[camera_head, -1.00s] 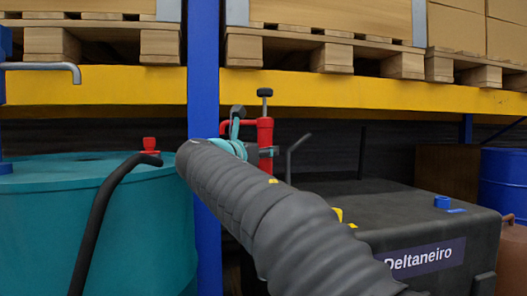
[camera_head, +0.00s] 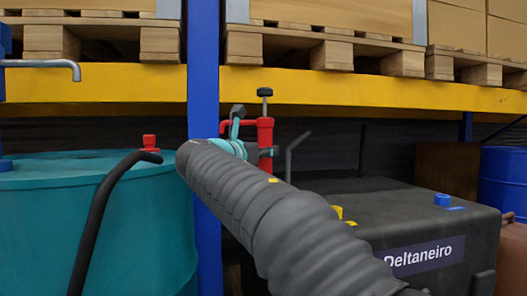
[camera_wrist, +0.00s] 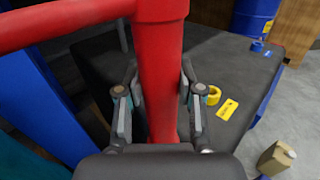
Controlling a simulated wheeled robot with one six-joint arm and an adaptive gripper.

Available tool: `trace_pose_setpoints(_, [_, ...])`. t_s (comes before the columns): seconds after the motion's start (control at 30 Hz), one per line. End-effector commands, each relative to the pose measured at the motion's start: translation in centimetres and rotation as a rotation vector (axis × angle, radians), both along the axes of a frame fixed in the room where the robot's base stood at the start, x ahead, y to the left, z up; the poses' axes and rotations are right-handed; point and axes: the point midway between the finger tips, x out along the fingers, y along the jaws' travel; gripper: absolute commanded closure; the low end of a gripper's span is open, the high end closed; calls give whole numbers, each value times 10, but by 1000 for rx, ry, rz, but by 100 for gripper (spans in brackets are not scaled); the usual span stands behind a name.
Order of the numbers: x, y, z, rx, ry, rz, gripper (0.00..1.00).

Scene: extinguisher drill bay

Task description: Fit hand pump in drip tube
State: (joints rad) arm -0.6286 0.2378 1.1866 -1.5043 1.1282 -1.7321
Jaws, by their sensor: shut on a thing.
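The red hand pump (camera_head: 265,133), with a black knob on top and a red side spout, stands roughly upright in the head view. My gripper (camera_wrist: 160,80) is shut on its red barrel, one finger on each side. The barrel fills the middle of the wrist view (camera_wrist: 162,50). My arm hides the pump's lower end in the head view. A short yellow ring (camera_wrist: 212,95), possibly the drip tube's mouth, sits on the dark tank to the right of the barrel. A little yellow also shows beside my arm in the head view (camera_head: 337,212).
The dark tank (camera_head: 405,215), labelled Deltaneiro, has a blue cap (camera_head: 442,200) and a yellow tag (camera_wrist: 228,108). A blue rack post (camera_head: 204,120) stands close left of the pump. A yellow beam (camera_head: 370,90) crosses above. A teal drum (camera_head: 60,235) stands left, a blue drum (camera_head: 503,180) right.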

Motion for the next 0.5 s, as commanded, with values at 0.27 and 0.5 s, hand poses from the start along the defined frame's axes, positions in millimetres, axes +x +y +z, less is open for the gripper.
trace_pose_setpoints(0.27, [0,0,-4,0,-1,0,100])
trace_pose_setpoints(0.5, [0,0,-8,0,-1,0,100])
